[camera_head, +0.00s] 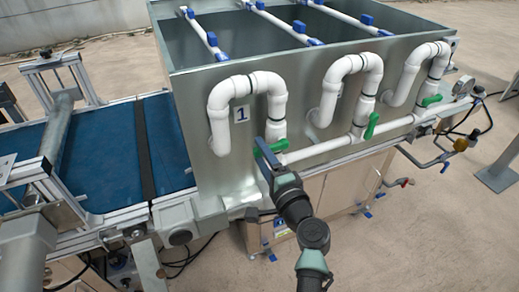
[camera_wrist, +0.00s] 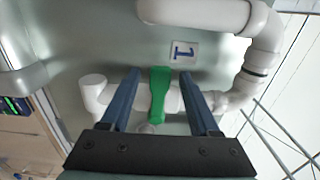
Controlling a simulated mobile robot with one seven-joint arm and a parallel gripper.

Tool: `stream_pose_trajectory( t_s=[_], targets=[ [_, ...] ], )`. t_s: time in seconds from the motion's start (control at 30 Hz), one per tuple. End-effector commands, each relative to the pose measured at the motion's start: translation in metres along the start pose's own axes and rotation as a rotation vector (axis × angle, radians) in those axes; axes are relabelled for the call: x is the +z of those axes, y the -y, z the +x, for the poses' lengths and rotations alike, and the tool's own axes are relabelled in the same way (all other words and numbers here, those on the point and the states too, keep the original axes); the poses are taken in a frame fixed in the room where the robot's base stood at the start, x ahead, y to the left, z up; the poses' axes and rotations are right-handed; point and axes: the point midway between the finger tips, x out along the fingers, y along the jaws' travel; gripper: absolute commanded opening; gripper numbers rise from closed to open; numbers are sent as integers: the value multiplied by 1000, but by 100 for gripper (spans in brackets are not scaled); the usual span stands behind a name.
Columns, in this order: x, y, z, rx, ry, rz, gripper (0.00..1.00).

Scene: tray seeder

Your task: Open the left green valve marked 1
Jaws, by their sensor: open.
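The left green valve handle (camera_head: 272,146) sits on the white pipe below the plate marked 1 (camera_head: 241,113), partly hidden by my gripper in the head view. In the wrist view the green handle (camera_wrist: 158,92) stands lengthwise between the two blue fingers, and the plate marked 1 (camera_wrist: 181,51) is just beyond it. My gripper (camera_wrist: 160,72) is open, with one finger on each side of the handle and a visible gap on both sides. In the head view my gripper (camera_head: 264,165) is right at the valve.
Two more green valve handles, the middle one (camera_head: 371,126) and the right one (camera_head: 431,100), are on the same pipe row. White bent pipes (camera_head: 247,82) rise close above the valve. The metal tank wall (camera_head: 310,72) is behind. A blue belt (camera_head: 168,143) runs at left.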

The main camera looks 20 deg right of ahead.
Motion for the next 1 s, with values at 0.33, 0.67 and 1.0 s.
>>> stream_pose_trajectory(
  t_s=[0.33,0.67,1.0],
  targets=[
    [0,0,16,0,1,0,62],
    [0,0,16,0,1,0,33],
    [0,0,15,0,0,0,0]
  ],
)
